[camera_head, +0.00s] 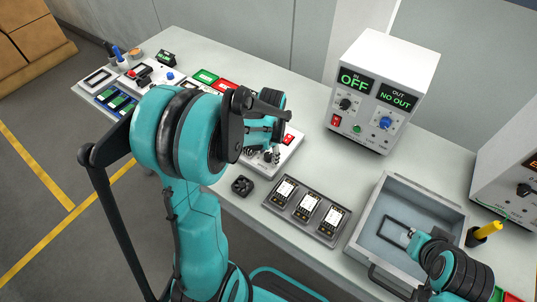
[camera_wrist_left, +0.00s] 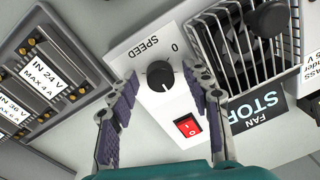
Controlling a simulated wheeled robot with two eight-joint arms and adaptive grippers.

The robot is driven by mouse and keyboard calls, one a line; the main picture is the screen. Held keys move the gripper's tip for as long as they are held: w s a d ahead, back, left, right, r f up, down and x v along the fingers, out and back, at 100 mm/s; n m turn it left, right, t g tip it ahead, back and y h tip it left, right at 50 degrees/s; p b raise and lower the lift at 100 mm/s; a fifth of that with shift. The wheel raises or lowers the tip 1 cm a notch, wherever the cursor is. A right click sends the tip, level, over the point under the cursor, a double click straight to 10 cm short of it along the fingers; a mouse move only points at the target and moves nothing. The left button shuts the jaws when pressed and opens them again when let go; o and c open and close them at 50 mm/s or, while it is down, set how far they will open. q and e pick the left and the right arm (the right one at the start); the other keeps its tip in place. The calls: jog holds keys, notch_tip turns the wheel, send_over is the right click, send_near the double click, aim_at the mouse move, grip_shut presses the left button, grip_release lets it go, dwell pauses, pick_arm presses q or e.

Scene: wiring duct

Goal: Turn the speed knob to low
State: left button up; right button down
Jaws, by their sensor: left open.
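The speed knob (camera_wrist_left: 160,75) is a round black knob on a white control box (camera_wrist_left: 160,115). A "SPEED" label is beside it and a "0" is printed above and to its right in the left wrist view. A pale mark shows on the knob's lower side. My left gripper (camera_wrist_left: 163,82) is open, with one purple-padded finger on each side of the knob and a gap to it. In the head view the left gripper (camera_head: 268,128) hangs over the white box, and the knob cannot be made out clearly. My right arm (camera_head: 455,272) is at the lower right; its finger state is unclear.
A red switch (camera_wrist_left: 187,125) sits on the box just below the knob. A fan guard (camera_wrist_left: 245,45) and a "FAN STOP" sign (camera_wrist_left: 258,110) are close on the right. A module tray (camera_head: 306,211), a power supply (camera_head: 380,95) and a grey bin (camera_head: 368,235) stand along the bench.

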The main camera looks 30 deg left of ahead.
pick_arm(q)
grip_shut()
dwell(0.3)
